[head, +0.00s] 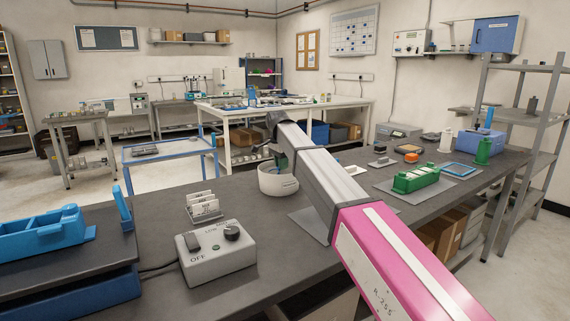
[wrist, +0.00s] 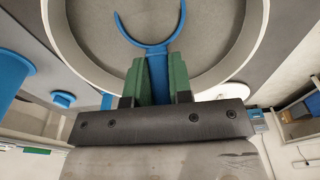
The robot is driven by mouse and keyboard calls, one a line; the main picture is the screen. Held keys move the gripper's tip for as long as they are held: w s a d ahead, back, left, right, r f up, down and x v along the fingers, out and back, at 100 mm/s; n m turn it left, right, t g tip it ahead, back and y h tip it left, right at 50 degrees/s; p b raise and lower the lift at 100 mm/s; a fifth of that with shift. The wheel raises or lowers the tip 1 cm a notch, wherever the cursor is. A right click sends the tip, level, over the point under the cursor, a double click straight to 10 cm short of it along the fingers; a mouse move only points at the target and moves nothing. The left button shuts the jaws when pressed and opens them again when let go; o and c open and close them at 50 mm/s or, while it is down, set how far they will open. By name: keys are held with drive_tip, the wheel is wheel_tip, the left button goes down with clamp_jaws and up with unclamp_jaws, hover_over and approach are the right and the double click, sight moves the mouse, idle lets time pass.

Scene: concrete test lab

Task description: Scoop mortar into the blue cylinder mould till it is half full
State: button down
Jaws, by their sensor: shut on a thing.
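My gripper (wrist: 157,85) has green fingers shut on the blue handle (wrist: 158,70) of a scoop. The scoop's curved blue rim (wrist: 148,46) shows over the white bowl (wrist: 255,35) in the wrist view. The bowl's inside is grey, like mortar (wrist: 215,35); whether the scoop holds any is unclear. In the head view the bowl (head: 279,184) stands on the dark bench, with my gripper above it and partly hidden by my arm. A blue rounded piece (wrist: 12,72) shows at left in the wrist view; I cannot tell whether it is the cylinder mould.
A grey control box (head: 216,254) and a small card rack (head: 203,207) stand left of the bowl. Blue equipment (head: 45,236) fills the bench's left end. A green rack (head: 416,179) and a blue-edged tray (head: 459,171) lie to the right.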

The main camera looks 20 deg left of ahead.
drive_tip(key=shift+s+a, duration=0.3)
drive_tip(key=shift+s, duration=0.15)
drive_tip(key=shift+w+d+r+g+y, duration=0.45)
drive_tip(key=shift+w+r+g+y, duration=0.05)
drive_tip(key=shift+w+g, duration=0.2)
drive_tip(key=shift+w+d+r+g+y, duration=0.2)
drive_tip(key=shift+r+g+y, duration=0.25)
drive_tip(key=shift+r, duration=0.35)
drive_tip(key=shift+w+d+r+g+y, duration=0.15)
drive_tip(key=shift+r+g+y, duration=0.3)
drive_tip(key=shift+r, duration=0.4)
drive_tip(key=shift+w+d+r+g+y, duration=0.25)
drive_tip(key=shift+r+g, duration=0.25)
drive_tip(key=shift+r, duration=0.3)
drive_tip(key=shift+a, duration=0.1)
